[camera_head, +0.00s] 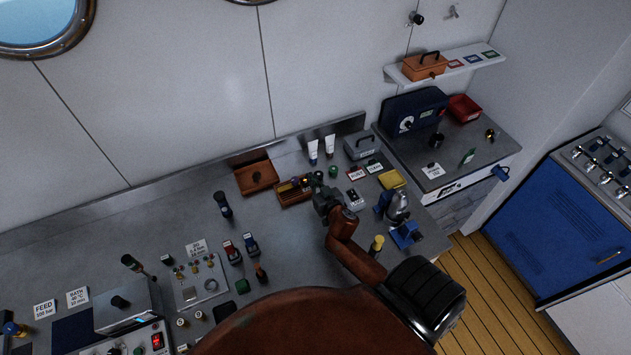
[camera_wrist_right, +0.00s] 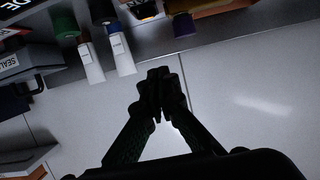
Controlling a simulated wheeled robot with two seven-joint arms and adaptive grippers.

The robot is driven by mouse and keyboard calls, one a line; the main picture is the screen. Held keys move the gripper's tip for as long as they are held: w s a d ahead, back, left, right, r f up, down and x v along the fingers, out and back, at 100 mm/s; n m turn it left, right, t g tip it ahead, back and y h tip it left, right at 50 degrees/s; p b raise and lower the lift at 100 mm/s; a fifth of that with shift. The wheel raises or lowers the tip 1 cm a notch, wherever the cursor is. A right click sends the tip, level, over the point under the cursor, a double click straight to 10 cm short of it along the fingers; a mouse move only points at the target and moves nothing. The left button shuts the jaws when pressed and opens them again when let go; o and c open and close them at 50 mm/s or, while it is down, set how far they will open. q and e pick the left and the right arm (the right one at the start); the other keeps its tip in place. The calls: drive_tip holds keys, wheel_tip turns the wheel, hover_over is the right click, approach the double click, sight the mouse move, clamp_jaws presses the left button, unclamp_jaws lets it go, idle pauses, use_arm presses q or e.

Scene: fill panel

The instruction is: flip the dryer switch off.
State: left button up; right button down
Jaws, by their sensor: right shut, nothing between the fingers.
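My right gripper (camera_head: 322,196) is over the back middle of the steel bench, beside a small wooden tray (camera_head: 294,193). In the right wrist view its fingers (camera_wrist_right: 158,88) are together, with nothing between them, in front of the pale wall. A red lit rocker switch (camera_head: 157,341) sits on a white-fronted unit at the lower left, well away from the gripper. No dryer label is readable, so I cannot tell whether this is the dryer switch. A dark blue machine with a dial (camera_head: 407,124) stands at the right. My left gripper is not in view.
Two white tubes (camera_head: 330,147) and a grey box (camera_head: 360,146) stand behind the gripper; the tubes (camera_wrist_right: 121,54) also show in the wrist view. A valve panel (camera_head: 199,284) and several small items crowd the bench. My brown body covers the bottom middle.

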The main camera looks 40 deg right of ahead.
drive_tip(key=v, duration=0.3)
drive_tip(key=shift+r, duration=0.35)
